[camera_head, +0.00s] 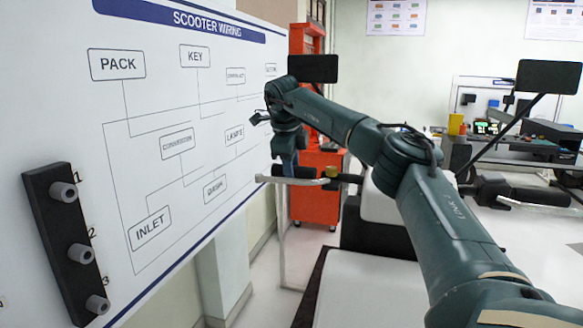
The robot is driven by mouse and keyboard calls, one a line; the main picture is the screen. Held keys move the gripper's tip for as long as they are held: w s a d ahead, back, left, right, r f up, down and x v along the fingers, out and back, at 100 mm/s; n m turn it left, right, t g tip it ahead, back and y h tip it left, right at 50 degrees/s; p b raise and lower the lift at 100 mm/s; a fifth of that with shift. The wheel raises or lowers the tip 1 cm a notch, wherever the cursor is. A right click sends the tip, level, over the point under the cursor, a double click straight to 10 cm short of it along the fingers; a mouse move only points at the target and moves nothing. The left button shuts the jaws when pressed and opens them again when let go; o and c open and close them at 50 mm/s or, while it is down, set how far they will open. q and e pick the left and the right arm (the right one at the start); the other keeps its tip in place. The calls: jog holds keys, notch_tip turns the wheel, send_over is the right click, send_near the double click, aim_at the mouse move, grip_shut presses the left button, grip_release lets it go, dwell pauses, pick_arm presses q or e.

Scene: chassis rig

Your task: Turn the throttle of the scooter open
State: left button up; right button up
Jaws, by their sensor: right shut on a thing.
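The scooter stands ahead of me, with its handlebar crossing behind my arm. Its throttle (310,172) is the dark grip at the picture's left end of the bar, with a pale lever (300,182) along it. My right gripper (289,168) comes down from above and is shut on the throttle; its fingertips are small and partly hidden. The other dark handlebar grip (540,194) is at the right. My right arm hides the middle of the handlebar. My left gripper is not in view.
A white wiring board (165,110) with a black strip of grey knobs (48,232) stands close on the left. Two dark mirrors, left (313,68) and right (548,76), rise above the bar. A red cabinet (318,200) and a cluttered workbench (520,147) stand behind.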

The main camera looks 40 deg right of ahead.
jog(key=shift+w+d+r+g+y, duration=0.1)
jog(key=shift+g+y, duration=0.3)
jog(key=shift+y, duration=0.4)
jog(key=o, duration=1)
jog(key=shift+c, duration=0.2)
